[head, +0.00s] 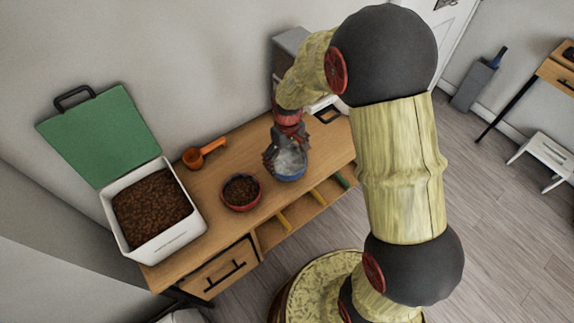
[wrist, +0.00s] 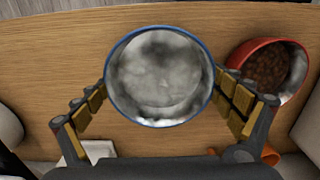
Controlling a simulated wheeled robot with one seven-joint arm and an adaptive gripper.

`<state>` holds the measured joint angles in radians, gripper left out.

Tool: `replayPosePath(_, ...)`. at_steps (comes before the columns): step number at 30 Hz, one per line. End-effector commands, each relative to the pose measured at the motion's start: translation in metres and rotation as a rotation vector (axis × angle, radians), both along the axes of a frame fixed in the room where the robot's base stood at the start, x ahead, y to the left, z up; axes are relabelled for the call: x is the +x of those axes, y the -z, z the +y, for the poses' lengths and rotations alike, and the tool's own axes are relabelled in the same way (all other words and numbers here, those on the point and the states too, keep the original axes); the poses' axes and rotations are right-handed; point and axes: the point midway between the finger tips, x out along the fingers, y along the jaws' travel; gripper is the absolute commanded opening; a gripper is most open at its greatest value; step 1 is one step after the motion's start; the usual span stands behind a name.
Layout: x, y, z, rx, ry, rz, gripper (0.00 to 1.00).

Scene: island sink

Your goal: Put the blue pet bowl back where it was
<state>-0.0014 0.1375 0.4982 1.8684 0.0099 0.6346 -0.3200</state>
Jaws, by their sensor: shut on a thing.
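The blue pet bowl (head: 290,164) has a blue outside and a shiny metal inside, and it looks empty. In the wrist view the bowl (wrist: 159,77) sits between the two fingers of my gripper (wrist: 160,88), with a finger against each side. In the head view my gripper (head: 274,156) reaches down to the bowl over the wooden bench. I cannot tell whether the bowl's base touches the bench top.
A red bowl of kibble (head: 241,192) stands just left of the blue bowl. An orange scoop (head: 203,154) lies behind it. A white bin of kibble (head: 165,241) with a green lid (head: 98,135) stands at the bench's left end. Dividers line the bench (head: 225,150) front.

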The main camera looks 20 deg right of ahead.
Motion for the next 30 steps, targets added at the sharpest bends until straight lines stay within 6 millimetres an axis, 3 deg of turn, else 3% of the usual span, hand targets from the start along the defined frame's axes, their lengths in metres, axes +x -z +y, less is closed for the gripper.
replayPosePath(5,0.008,0.01,-0.002,0.0,0.0,-0.001,0.64)
replayPosePath(12,0.01,0.042,-0.002,0.0,0.0,0.0,0.64)
replayPosePath(24,0.01,0.044,-0.002,0.0,0.0,-0.002,0.64)
replayPosePath(25,0.01,0.044,-0.002,0.0,0.0,-0.002,0.96)
replayPosePath(30,0.01,0.044,-0.002,0.0,0.0,-0.001,1.0)
